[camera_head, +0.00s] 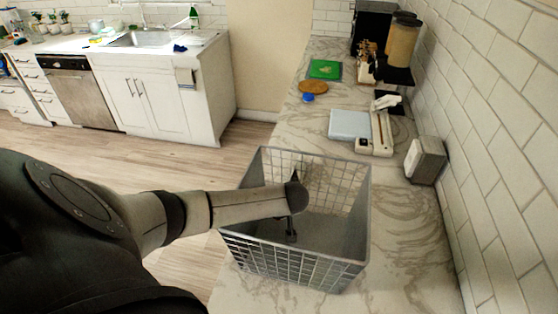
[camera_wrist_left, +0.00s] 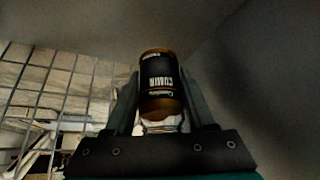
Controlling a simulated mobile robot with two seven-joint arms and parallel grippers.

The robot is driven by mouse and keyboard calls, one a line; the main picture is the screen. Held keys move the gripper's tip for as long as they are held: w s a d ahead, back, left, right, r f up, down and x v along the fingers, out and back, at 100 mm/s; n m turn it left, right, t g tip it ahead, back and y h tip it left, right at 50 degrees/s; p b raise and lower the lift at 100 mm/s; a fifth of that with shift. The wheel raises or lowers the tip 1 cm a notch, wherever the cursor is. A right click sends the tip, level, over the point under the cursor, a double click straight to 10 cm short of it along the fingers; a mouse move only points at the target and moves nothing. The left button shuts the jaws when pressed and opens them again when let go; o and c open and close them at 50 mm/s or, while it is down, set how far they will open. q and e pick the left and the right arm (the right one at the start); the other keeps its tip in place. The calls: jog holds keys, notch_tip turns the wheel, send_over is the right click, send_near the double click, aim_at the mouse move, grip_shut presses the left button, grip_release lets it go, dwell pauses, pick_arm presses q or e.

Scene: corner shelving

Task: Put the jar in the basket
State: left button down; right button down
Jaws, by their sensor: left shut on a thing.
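The basket (camera_head: 361,225) is a grey wire-grid bin standing on the marble counter. My left arm reaches in from the left over its near rim, and my left gripper (camera_head: 291,234) points down inside the basket. In the left wrist view the jar (camera_wrist_left: 161,77), a small brown spice jar with a black label reading CUMIN, is between the two fingers, which are shut on it. Basket mesh and a smooth grey surface show around it there. I cannot make out the jar in the head view. My right gripper is not in view.
Behind the basket on the counter (camera_head: 425,230) are a white scale-like device (camera_head: 350,125), a grey box (camera_head: 425,160), a round wooden board (camera_head: 313,87), a blue lid-like item (camera_head: 308,98) and a green board (camera_head: 325,69). A tiled wall bounds the right side.

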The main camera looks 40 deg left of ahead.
pick_arm(q)
jog(key=shift+f, duration=0.85)
jog(key=shift+f, duration=0.1)
jog(key=c, duration=0.7)
grip_release()
jog(key=shift+f, duration=0.1)
jog(key=shift+o, duration=0.9)
jog(key=shift+r, duration=0.25)
jog(key=shift+p+v, duration=0.7)
jog(key=shift+v, duration=3)
